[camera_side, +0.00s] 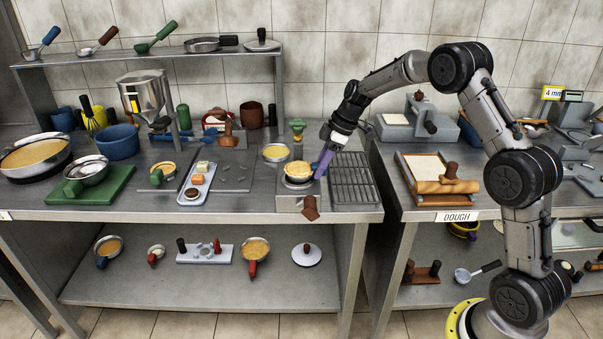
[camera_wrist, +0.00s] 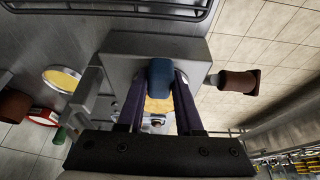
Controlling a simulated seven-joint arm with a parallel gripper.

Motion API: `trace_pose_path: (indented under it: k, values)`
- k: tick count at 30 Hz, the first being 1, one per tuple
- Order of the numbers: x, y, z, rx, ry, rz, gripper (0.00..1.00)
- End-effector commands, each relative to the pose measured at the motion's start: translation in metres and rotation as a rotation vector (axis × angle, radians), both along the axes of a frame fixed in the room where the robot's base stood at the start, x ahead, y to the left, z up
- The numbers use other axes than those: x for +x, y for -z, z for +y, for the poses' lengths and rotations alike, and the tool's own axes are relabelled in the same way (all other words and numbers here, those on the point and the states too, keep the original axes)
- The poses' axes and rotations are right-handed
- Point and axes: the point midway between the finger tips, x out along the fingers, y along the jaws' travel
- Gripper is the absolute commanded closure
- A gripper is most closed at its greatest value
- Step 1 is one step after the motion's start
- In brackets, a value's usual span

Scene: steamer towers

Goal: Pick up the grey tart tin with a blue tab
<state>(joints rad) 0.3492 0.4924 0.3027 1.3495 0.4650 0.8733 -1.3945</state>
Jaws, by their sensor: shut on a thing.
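The grey tart tin (camera_side: 298,178) with a golden filling is at the round top of a low metal box (camera_side: 292,202) near the front of the left bench. My gripper (camera_side: 321,174), with purple fingers, comes down at the tin's right side. In the wrist view the blue tab (camera_wrist: 160,78) is between the two fingertips, and my gripper (camera_wrist: 161,84) is shut on it. Part of the yellow filling shows behind the tab. The fingers and tab hide most of the tin there. I cannot tell whether the tin is touching the box top.
A wire rack (camera_side: 356,180) stands just right of the box. A brown handle (camera_side: 310,208) sticks out at the box's front. Another round tin with yellow filling (camera_side: 276,152) is behind, and a blue-white tray of small pieces (camera_side: 198,184) is left. Above the bench is open space.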

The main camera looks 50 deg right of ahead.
Motion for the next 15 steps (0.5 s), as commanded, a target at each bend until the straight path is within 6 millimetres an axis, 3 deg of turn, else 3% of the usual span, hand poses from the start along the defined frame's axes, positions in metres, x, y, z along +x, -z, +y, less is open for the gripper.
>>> trace_pose_path:
  k: [15]
  values:
    - [0.001,-0.011,0.000,0.000,0.000,-0.004,1.00]
